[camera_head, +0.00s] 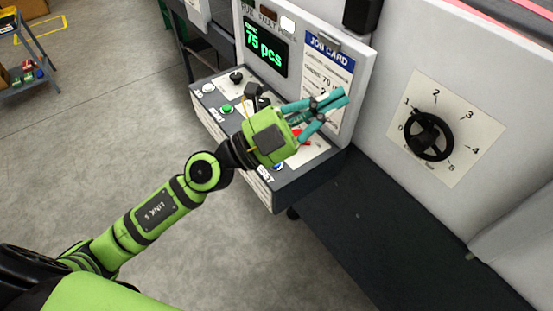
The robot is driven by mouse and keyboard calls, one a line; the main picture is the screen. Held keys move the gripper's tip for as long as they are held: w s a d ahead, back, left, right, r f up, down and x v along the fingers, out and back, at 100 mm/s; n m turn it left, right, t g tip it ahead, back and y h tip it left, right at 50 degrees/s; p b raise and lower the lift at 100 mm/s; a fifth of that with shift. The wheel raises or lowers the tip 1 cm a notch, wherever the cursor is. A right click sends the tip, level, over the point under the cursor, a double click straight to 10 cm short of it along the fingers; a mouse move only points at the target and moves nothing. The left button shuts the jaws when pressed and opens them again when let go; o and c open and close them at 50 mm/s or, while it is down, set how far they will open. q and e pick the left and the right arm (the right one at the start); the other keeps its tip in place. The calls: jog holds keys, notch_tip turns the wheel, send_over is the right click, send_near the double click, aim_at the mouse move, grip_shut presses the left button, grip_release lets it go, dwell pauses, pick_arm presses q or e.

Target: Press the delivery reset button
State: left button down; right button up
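The control console (283,189) stands below an upright panel. A blue button (279,166) shows at its front edge, partly hidden by my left gripper's body, near a lettered label ending in "SET". I cannot read whether it says delivery. A green button (226,108) and a white button (209,88) sit further left along the same edge. My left gripper (343,96) is over the console's right part, its teal fingers pointing right toward the job card. The fingertips look together, with nothing visible between them. My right gripper is not in view.
A display (266,47) reads 75 pcs beside the job card (327,75). A dial handwheel (428,136) is on the right wall. Open floor (110,130) lies left; a cart (28,78) stands far left.

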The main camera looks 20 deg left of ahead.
pick_arm(q)
notch_tip(320, 180, down, 10)
jog(key=s+d+m+g+y, duration=0.1)
jog(key=m+g+y, duration=0.55)
jog(key=m, duration=0.25)
jog(key=w+a+f+n+y, duration=0.1)
jog(key=w+a+y, duration=0.2)
jog(key=a, duration=0.3)
jog(key=w+a+f+n+t+y+p, duration=0.1)
jog(key=w+a+y, duration=0.1)
jog(key=a+y, duration=0.2)
jog(key=shift+w+a+f+y, duration=0.3)
jog(key=shift+w+a+y, duration=0.1)
jog(key=shift+a, duration=0.55)
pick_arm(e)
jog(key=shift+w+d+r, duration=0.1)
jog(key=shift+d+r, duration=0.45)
pick_arm(q)
jog(key=shift+f+t, duration=0.15)
jog(key=shift+t, duration=0.1)
notch_tip(320, 180, down, 8)
jog(key=b, duration=0.4)
jog(key=shift+r, duration=0.25)
jog(key=shift+f+b, duration=0.6)
jog(key=shift+b, duration=0.15)
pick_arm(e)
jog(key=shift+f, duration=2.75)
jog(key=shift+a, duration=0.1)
